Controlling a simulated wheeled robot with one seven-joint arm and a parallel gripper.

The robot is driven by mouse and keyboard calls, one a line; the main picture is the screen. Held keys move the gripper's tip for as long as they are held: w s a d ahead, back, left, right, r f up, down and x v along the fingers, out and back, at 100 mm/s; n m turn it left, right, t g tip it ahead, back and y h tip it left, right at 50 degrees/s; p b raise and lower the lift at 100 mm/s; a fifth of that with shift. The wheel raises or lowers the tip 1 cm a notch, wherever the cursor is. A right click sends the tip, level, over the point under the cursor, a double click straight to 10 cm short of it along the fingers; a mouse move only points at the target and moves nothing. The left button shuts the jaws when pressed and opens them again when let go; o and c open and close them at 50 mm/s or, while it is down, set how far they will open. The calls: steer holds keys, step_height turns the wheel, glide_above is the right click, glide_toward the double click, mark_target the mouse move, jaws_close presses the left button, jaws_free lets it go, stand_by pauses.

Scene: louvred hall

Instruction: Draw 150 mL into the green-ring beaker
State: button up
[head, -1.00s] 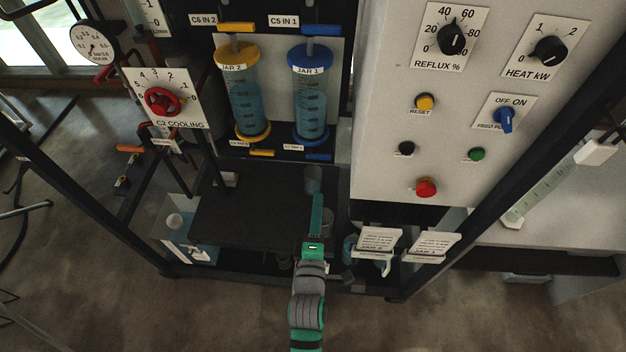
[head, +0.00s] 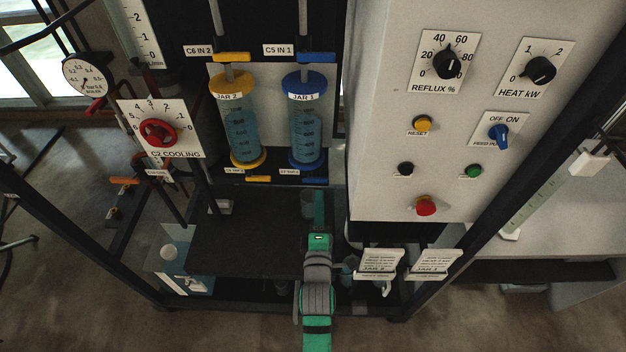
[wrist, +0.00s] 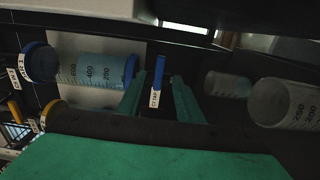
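Jar 1 (head: 304,130), blue-capped and holding blue liquid, stands beside yellow-capped jar 2 (head: 241,128). Both show in the wrist view, jar 1 (wrist: 95,70) at the left. The blue tap lever under jar 1 (head: 314,180) has a tag that shows between my fingers in the wrist view (wrist: 154,98). My gripper (wrist: 159,80) is open and empty, its green fingers on either side of that tag; contact cannot be told. Two clear beakers, a smaller one (wrist: 228,85) and a larger graduated one (wrist: 284,103), are at the wrist view's right. No green ring is visible on either.
The dark shelf (head: 245,235) below the jars is mostly clear on the left. A control panel (head: 380,120) with knobs and buttons rises at the right. Two label cards (head: 380,262) (head: 430,262) stand at the front right. Black frame posts flank the rig.

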mark_target(320, 182)
steer(key=shift+w, duration=4.55)
jaws_close()
